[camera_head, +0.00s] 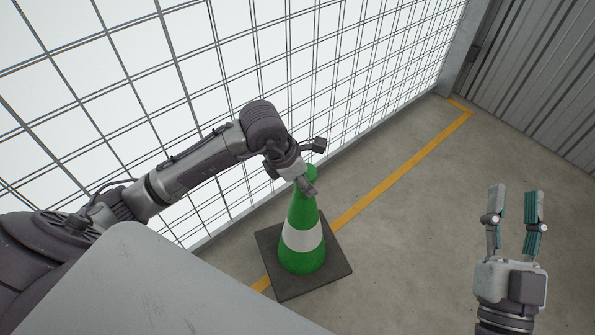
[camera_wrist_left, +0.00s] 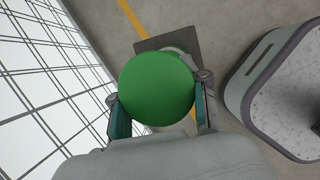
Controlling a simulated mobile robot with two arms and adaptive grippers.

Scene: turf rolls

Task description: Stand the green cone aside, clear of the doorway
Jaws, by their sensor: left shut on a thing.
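The green cone (camera_head: 303,252) with a white band stands upright on its dark square base (camera_head: 333,270) beside the wire mesh fence, over the yellow floor line. My left gripper (camera_head: 308,183) is shut on the cone's top from above. In the left wrist view the round green top of the cone (camera_wrist_left: 157,88) sits between the two fingers (camera_wrist_left: 160,112). Whether the base rests on the floor or is just off it I cannot tell. My right gripper (camera_head: 517,215) is open and empty over bare floor at the right. No doorway can be made out for certain.
The wire mesh fence (camera_head: 225,80) runs along the left and back. A yellow line (camera_head: 400,174) runs on the floor near it. A corrugated metal wall or shutter (camera_head: 540,75) stands at the back right. The concrete floor (camera_head: 410,240) between cone and right gripper is clear.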

